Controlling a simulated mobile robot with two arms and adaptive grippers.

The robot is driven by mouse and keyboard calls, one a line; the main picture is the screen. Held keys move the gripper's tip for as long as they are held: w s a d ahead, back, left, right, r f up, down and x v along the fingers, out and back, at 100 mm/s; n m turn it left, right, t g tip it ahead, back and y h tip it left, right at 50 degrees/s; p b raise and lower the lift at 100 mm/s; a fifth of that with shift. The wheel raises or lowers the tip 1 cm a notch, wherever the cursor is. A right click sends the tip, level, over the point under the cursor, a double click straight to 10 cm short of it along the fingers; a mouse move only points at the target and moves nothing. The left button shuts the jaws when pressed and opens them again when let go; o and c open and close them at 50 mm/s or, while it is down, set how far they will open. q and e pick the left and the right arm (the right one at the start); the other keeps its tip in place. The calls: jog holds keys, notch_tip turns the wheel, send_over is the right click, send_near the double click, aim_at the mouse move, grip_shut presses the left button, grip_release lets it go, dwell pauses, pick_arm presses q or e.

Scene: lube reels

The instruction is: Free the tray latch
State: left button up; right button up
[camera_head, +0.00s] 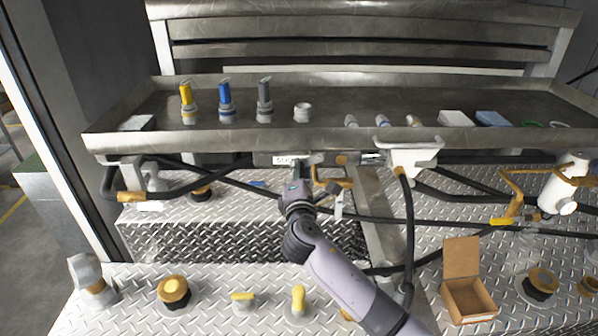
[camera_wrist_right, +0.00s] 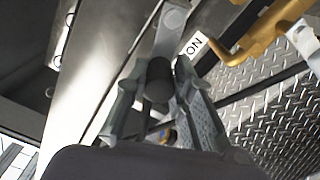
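The metal tray (camera_head: 330,133) spans the upper part of the head view. A labelled grey latch plate (camera_head: 283,159) sits under its front edge. My right gripper (camera_head: 297,185) is just below this plate. In the right wrist view, a black cylindrical knob (camera_wrist_right: 158,80) lies between the two fingertips of the same gripper (camera_wrist_right: 160,75), which appear closed on it. A grey bolted lever (camera_wrist_right: 171,30) runs up from behind the knob, beside a white label ending in "ON" (camera_wrist_right: 193,46). The latch's inner parts are hidden. My left gripper is not in view.
Yellow, blue and grey nozzles (camera_head: 225,103) stand on the tray. Black hoses (camera_head: 409,225) hang below. An open cardboard box (camera_head: 468,299) stands on the lower tread-plate step at right.

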jog(key=o, duration=0.4)
jog(key=s, duration=1.2)
jog(key=shift+f, duration=0.1)
